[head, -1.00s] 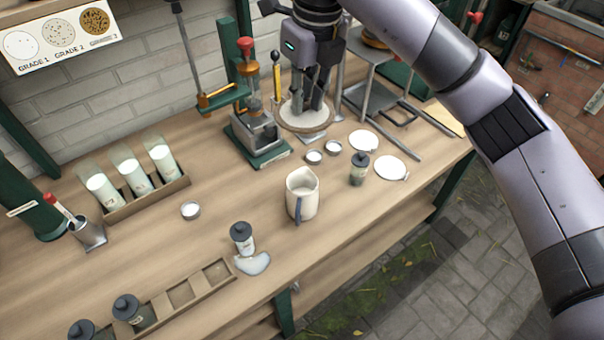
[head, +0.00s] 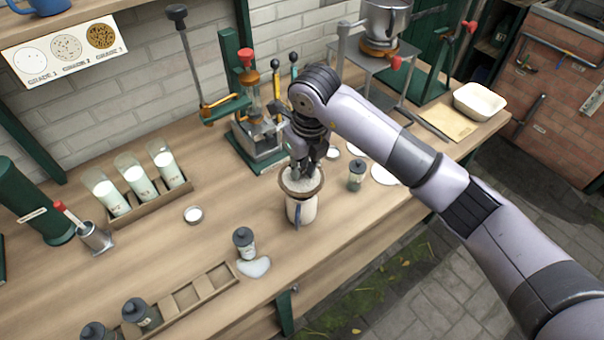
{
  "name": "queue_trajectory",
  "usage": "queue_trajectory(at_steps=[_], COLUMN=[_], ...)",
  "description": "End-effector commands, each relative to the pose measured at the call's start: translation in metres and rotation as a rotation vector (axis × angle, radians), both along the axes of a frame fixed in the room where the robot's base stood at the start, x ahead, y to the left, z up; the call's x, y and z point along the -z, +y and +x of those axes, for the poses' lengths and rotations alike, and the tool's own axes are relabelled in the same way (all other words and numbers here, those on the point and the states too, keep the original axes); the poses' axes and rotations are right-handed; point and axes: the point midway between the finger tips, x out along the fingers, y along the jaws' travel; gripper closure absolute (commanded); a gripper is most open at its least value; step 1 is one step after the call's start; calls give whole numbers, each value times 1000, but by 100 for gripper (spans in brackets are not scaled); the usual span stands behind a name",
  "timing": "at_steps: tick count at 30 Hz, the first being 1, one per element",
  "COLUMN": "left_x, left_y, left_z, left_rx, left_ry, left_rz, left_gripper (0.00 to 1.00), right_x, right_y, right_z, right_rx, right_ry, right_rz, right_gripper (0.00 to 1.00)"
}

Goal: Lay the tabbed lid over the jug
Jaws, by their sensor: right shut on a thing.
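My right gripper (head: 302,166) points down and is shut on the lid (head: 291,184), a round piece with a brown rim and a pale middle. The lid is over the mouth of the cream jug (head: 301,211). It hides the jug's opening, and I cannot tell whether it touches the rim. The lid's tab cannot be made out. The jug stands upright on the bench, its dark handle toward the front. My left gripper is not in view.
A dark-capped jar (head: 356,175) and a white disc (head: 384,175) are right of the jug. Another capped jar (head: 244,243) stands by a pale puddle (head: 254,267) at front left. A green press (head: 256,135) stands behind.

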Motion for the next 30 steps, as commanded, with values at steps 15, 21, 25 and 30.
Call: queue_trajectory(at_steps=[15, 21, 25, 30], left_x=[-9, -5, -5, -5], left_y=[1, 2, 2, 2], left_z=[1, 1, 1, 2], left_rx=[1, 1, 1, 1], left_ry=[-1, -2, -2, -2], left_rz=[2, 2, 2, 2], left_gripper=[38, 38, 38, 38], right_x=[37, 40, 40, 40], right_y=[0, 0, 0, 0], right_z=[0, 0, 0, 0], right_rx=[0, -1, 0, 0], right_ry=[-1, 0, 1, 1], right_rz=[-1, 0, -1, -1], right_gripper=[97, 79, 71, 62])
